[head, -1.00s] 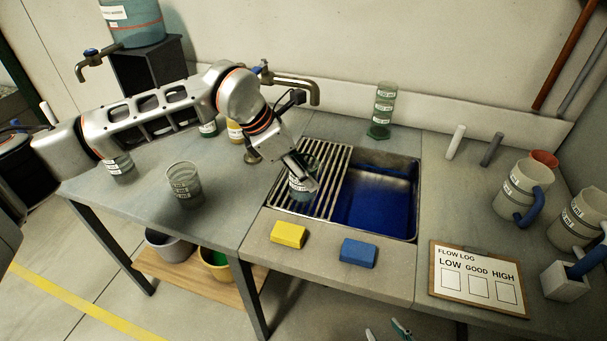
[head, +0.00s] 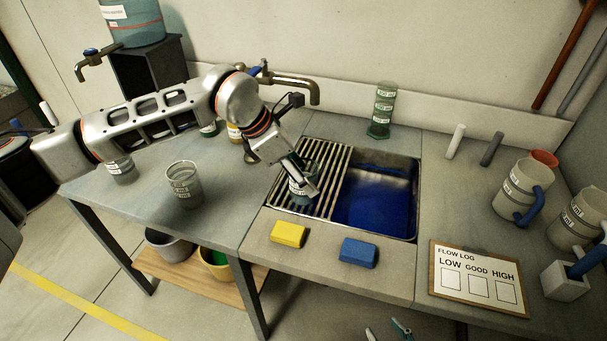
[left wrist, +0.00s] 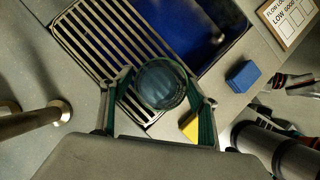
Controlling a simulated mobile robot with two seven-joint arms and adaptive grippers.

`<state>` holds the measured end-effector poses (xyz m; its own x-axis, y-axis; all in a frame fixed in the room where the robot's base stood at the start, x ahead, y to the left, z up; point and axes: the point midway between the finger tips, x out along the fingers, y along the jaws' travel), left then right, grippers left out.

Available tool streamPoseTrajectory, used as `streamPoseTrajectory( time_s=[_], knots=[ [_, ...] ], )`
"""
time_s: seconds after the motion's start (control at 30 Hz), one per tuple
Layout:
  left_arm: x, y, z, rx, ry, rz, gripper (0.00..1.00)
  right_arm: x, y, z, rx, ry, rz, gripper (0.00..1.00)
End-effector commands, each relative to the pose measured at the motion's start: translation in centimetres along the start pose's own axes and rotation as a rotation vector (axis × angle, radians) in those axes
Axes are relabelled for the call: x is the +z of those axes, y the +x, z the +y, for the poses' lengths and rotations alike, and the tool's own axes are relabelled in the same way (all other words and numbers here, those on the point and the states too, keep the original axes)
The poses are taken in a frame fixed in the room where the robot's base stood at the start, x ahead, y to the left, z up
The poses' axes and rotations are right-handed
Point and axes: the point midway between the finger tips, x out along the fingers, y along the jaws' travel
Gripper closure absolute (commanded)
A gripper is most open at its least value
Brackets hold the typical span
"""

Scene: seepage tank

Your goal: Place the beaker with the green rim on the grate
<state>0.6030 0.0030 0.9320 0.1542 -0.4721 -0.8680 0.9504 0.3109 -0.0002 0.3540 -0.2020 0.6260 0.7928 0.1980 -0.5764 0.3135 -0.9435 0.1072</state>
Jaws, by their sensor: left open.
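The beaker with the green rim (head: 301,190) is a clear cup with white labels. It stands on the slatted grate (head: 333,158), partly hidden by my left gripper (head: 308,182) in the head view. In the left wrist view the beaker (left wrist: 160,84) looks upright over the grate slats (left wrist: 97,38), its round green rim facing the camera. My left gripper (left wrist: 164,92) is open, its two green-lined fingers on either side of the beaker. Whether they touch it is hard to tell. My right gripper (head: 388,332) is open and empty at the bottom edge of the head view.
A blue basin (head: 378,203) lies right of the grate. A yellow sponge (head: 288,234) and blue sponge (head: 358,252) lie in front. Another clear beaker (head: 184,185) stands left. A tap (head: 295,84) and green cylinder (head: 381,110) stand behind; a flow log board (head: 478,278) lies right.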

Motion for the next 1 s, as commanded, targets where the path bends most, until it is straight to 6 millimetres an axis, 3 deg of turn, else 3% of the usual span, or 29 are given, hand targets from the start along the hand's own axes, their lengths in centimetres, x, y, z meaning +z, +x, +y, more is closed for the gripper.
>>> streamPoseTrajectory(
  time_s=[0.5,0.7,1.0],
  knots=[
    [0.0,-9.6,0.1,0.003,0.0,-0.001,0.4,0.2,0.1,0.0,0.0,0.0,-0.001,0.6],
    [0.0,-11.2,0.0,0.001,0.0,0.0,0.4,0.2,0.1,0.0,0.0,0.0,-0.001,0.6],
    [0.0,-11.4,0.0,0.0,0.0,-0.001,0.4,0.3,0.1,0.0,0.0,0.0,-0.002,0.6]
  ],
)
